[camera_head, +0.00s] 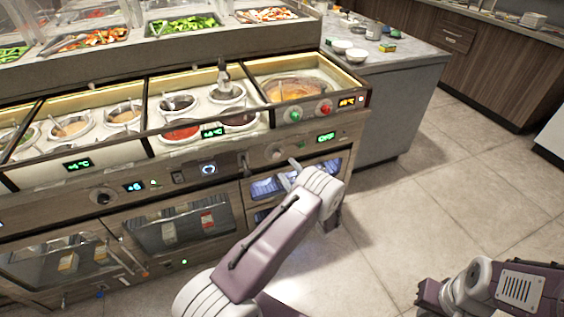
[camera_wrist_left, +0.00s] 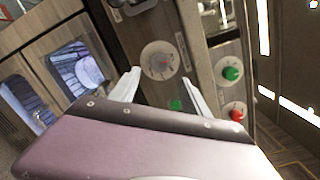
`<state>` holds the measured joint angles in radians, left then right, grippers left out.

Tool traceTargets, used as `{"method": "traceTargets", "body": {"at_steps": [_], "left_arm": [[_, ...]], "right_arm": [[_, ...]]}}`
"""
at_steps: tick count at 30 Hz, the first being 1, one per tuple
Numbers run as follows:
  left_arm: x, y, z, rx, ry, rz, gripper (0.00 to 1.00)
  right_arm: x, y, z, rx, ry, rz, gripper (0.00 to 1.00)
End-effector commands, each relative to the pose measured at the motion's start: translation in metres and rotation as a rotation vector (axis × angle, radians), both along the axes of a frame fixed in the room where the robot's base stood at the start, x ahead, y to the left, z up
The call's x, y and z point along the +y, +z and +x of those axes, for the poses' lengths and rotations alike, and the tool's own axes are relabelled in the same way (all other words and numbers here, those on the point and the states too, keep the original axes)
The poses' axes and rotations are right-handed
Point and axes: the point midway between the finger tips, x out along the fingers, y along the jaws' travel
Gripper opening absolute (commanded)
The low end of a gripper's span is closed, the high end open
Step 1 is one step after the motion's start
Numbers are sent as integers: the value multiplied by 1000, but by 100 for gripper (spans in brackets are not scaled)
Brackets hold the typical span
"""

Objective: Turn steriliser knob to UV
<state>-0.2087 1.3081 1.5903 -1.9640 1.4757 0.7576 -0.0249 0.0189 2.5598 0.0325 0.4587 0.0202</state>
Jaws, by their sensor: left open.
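The steriliser knob (camera_head: 277,152) is a round grey dial on the wooden front panel, left of a green display (camera_head: 326,137) reading OFF. In the left wrist view the knob (camera_wrist_left: 158,61) has a pale round plate and a small red mark. My left gripper (camera_head: 289,170) is open just in front of and below the knob in the head view. In the left wrist view its pale fingertips (camera_wrist_left: 161,72) are spread either side of the knob, apparently not touching it. The knob's printed settings are too small to read. My right arm shows at lower right; its gripper is outside the view.
A blue-lit compartment (camera_head: 267,187) lies below the knob. Sauce wells (camera_head: 184,131) and another dark knob (camera_head: 103,196) are to the left. The floor at right is clear.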

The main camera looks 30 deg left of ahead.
Motion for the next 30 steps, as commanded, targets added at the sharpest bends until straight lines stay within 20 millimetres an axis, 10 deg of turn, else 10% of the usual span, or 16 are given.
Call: {"method": "traceTargets", "body": {"at_steps": [10,21,27,30], "left_arm": [[56,-2,38,-1,4,0,55],[65,0,45,1,1,0,55],[65,0,45,1,1,0,2],[65,0,45,1,2,1,0]], "right_arm": [[0,-14,0,0,0,0,0],[0,-15,0,0,0,0,0],[0,-15,0,0,0,0,0],[0,-15,0,0,0,0,0]]}}
